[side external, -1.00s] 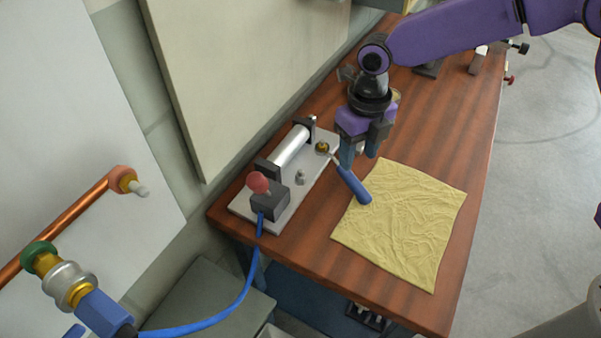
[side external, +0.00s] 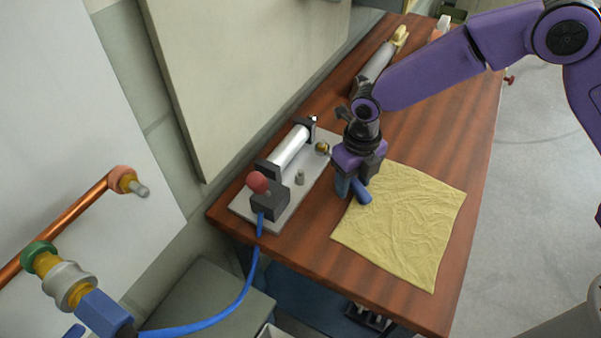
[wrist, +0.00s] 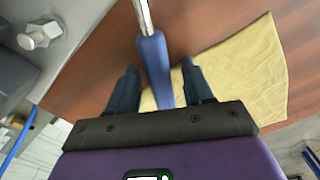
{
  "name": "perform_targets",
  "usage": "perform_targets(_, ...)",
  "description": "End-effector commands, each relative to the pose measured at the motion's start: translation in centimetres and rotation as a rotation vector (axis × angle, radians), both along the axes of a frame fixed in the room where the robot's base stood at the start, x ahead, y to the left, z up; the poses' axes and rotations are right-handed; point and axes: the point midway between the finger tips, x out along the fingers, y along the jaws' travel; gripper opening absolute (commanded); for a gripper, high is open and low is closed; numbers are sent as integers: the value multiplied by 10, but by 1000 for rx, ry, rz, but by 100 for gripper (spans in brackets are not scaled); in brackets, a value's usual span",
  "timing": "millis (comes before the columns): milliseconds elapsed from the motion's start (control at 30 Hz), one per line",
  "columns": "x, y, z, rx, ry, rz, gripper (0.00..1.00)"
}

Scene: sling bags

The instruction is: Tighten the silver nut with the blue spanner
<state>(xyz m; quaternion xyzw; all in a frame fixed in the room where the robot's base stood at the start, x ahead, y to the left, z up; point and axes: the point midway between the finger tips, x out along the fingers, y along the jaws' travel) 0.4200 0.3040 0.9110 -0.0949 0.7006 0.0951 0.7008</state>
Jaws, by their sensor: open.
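The blue spanner (side external: 363,192) has a blue handle and a silver shaft. In the side view its handle end shows beside my gripper (side external: 350,187), which hides the rest. In the wrist view the spanner handle (wrist: 154,62) lies between the two open fingers of my gripper (wrist: 158,82), with a gap on each side. Its shaft runs out of the top of that view, so its head is hidden. The silver nut (side external: 300,177) sits on the grey plate, left of my gripper; it also shows at the wrist view's upper left (wrist: 42,34).
The grey base plate (side external: 285,214) carries a silver cylinder (side external: 292,147), a brass fitting (side external: 322,147) and a red-knobbed lever (side external: 258,183). A yellow cloth (side external: 405,225) lies right of the spanner. A grey tool (side external: 374,66) lies at the back.

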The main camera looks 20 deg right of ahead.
Motion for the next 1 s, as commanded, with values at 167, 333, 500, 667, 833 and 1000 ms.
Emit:
perform_targets(167,0,0,0,0,0,0,51)
perform_targets(333,0,0,-1,0,1,0,12)
perform_targets(500,0,0,0,0,0,0,0)
perform_targets(667,0,0,6,1,-1,0,0)
perform_targets(833,0,0,15,1,-1,0,0)
perform_targets(1000,0,1,24,1,-1,1,0)
